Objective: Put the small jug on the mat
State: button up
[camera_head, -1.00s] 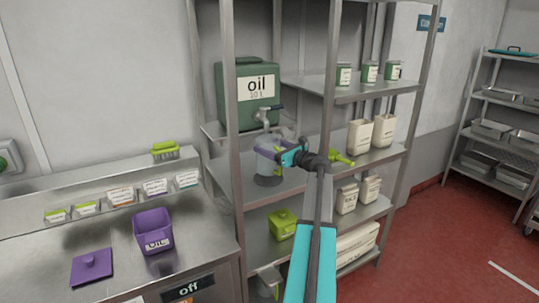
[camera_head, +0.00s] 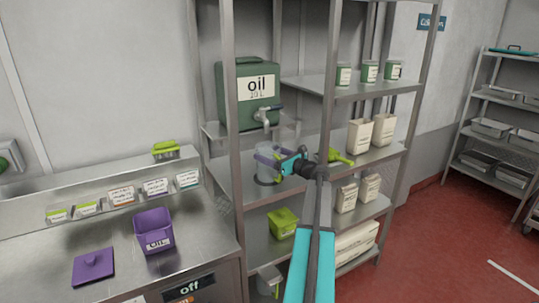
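The small jug (camera_head: 263,165) is clear, with purple at its rim and handle side. It stands on the middle shelf below the oil tap, upright as far as I can tell. The mat (camera_head: 268,183) is a dark round patch at the jug's base, mostly covered by it. The jug appears to rest on the mat or just above it; I cannot tell which. My gripper (camera_head: 281,167), with teal parts, reaches in from the right and is at the jug's handle side. It appears shut on the jug, though its fingertips are small and partly hidden.
The green oil container (camera_head: 247,97) with its tap (camera_head: 266,114) is above the jug. A shelf post (camera_head: 231,150) stands just left of the jug. A lime green object (camera_head: 340,157) lies right of my gripper. A purple OIL tub (camera_head: 154,231) stands on the left counter.

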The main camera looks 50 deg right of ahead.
jog(key=shift+f, duration=0.15)
jog(key=o, duration=1.5)
jog(key=shift+c, duration=0.2)
jog(key=shift+s, duration=0.1)
jog(key=s+b, duration=0.2)
jog(key=s, duration=0.9)
jog(key=shift+s+a, duration=0.4)
jog(key=shift+a, duration=0.05)
jog(key=shift+s, duration=0.1)
